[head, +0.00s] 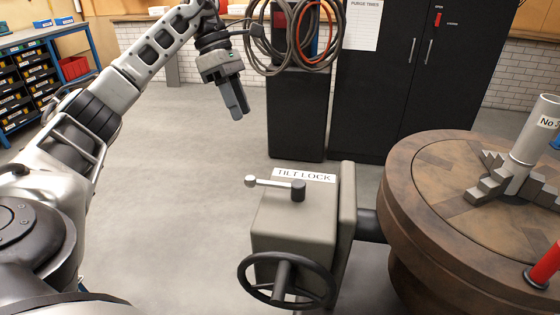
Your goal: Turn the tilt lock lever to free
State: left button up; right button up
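The tilt lock lever (267,182) sits on top of a grey box (290,222) at the lower middle of the head view. Its light arm lies nearly flat from a dark hub on the right to a pale ball knob on the left. A white label (304,175) reading "TILT LOCK" lies behind it. My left gripper (238,117) hangs in the air above and beyond the lever, well apart from it. Its fingers point down and lie together with nothing between them. My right gripper is not in view.
A dark handwheel (286,281) is on the box's front. A round table (405,205) with a stepped-jaw chuck and grey pipe (534,130) stands at the right. Coiled hoses (290,50) and black cabinets (425,85) are behind. The floor left of the box is clear.

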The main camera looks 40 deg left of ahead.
pick_arm(q)
jog(key=x, duration=1)
jog(key=s+x, duration=0.1)
jog(key=x, duration=0.4)
jog(key=shift+d+f+b, duration=0.1)
jog(key=shift+b, duration=0.2)
jog(key=shift+w, duration=0.1)
grip_shut()
